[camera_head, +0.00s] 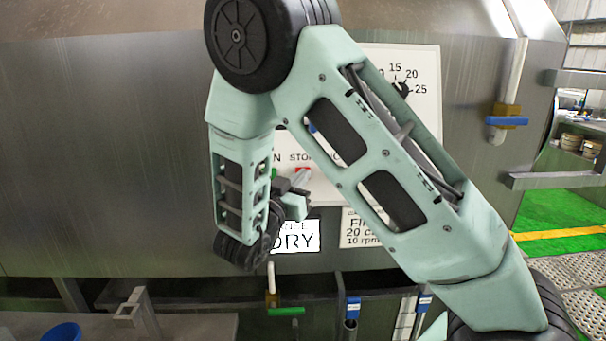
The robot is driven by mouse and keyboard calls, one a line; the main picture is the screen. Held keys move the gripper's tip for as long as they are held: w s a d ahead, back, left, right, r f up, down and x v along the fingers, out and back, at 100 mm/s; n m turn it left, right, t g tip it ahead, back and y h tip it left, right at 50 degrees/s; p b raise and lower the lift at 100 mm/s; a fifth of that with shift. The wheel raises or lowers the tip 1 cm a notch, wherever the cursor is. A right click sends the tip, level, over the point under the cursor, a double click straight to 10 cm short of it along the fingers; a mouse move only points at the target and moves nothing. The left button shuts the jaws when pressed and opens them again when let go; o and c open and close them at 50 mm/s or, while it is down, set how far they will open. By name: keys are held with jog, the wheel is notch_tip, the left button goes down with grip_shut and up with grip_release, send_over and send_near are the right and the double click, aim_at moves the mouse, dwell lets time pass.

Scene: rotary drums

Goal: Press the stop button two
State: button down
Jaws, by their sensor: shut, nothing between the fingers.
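A white control panel (420,60) is fixed to the drum's metal side, partly hidden behind my arm. A red button (302,170) shows under a partly covered label reading "STO". My gripper (303,180) is shut and empty, with its fingertips in front of the red button's lower part. I cannot tell whether the tips touch it. A green button (274,173) shows partly to the left of the red one, beside my wrist. No second stop button can be made out.
A dial (401,88) with numbers is at the panel's upper right. Blue-handled valves (352,305) hang below the drum, and another valve (507,118) is at right. A blue container (62,333) is at lower left.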

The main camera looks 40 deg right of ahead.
jog(key=shift+w+d+f, duration=0.15)
jog(key=shift+w+d, duration=0.1)
jog(key=shift+w, duration=0.05)
jog(key=shift+w+d+f+b, duration=0.2)
jog(key=shift+w+d+b, duration=0.05)
jog(key=shift+w+b, duration=0.15)
dwell(0.9)
dwell(0.3)
jog(key=shift+s+a+r, duration=0.35)
jog(key=shift+s+a, duration=0.1)
jog(key=shift+s, duration=0.3)
jog(key=s+a, duration=0.1)
jog(key=s+r, duration=0.1)
jog(key=s+a+p, duration=0.1)
jog(key=s, duration=0.1)
jog(key=shift+a+r, duration=0.35)
jog(key=shift+w, duration=0.1)
dwell(0.7)
